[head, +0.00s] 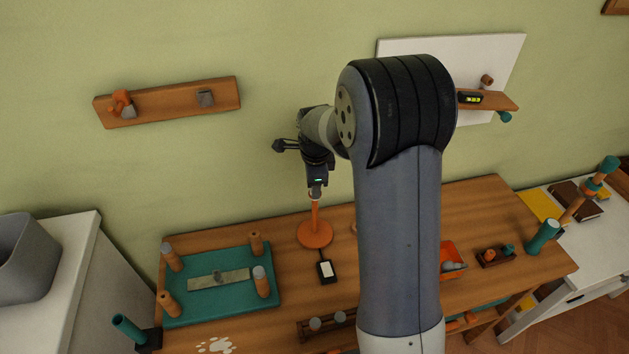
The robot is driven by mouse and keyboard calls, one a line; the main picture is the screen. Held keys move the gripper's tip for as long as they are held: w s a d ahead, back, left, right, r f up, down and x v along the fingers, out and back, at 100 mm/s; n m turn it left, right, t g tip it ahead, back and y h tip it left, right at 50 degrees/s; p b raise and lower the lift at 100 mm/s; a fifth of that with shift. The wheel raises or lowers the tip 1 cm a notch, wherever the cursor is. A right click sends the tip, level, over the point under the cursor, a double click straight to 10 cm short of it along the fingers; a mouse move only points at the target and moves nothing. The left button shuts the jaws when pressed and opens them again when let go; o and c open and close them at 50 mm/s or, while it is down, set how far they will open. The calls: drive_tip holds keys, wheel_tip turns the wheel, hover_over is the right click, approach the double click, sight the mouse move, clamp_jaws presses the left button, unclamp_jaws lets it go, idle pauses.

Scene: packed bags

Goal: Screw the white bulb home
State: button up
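An orange lamp stand (314,234) with a round base and a thin upright post stands on the wooden table. My gripper (316,190) points down right over the top of this post. A small pale patch shows at the fingertips, where the post ends. It may be the white bulb, but it is too small and covered to be sure. I cannot tell whether the fingers are closed on it or apart. A black box with a white face (325,269) lies just in front of the stand.
A teal tray (190,313) with several upright pegs lies left of the stand. A wooden rack (311,335) with pale round tops is in front. An orange bin (453,252) and a small wooden block (494,256) are to the right. My arm hides the table's middle.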

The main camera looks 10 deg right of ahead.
drive_tip(key=shift+n+y, duration=0.4)
drive_tip(key=shift+n, duration=1.9)
drive_tip(key=n, duration=0.4)
drive_tip(key=shift+y, duration=0.4)
drive_tip(key=n+g, duration=0.1)
drive_tip(key=n, duration=0.3)
drive_tip(key=shift+n+y, duration=0.3)
drive_tip(key=shift+n, duration=0.1)
drive_tip(key=shift+s+n+g, duration=0.1)
drive_tip(key=shift+n+g, duration=0.3)
drive_tip(key=shift+n, duration=1.7)
drive_tip(key=c, duration=0.9)
drive_tip(key=shift+m, duration=0.3)
drive_tip(key=o, duration=1.2)
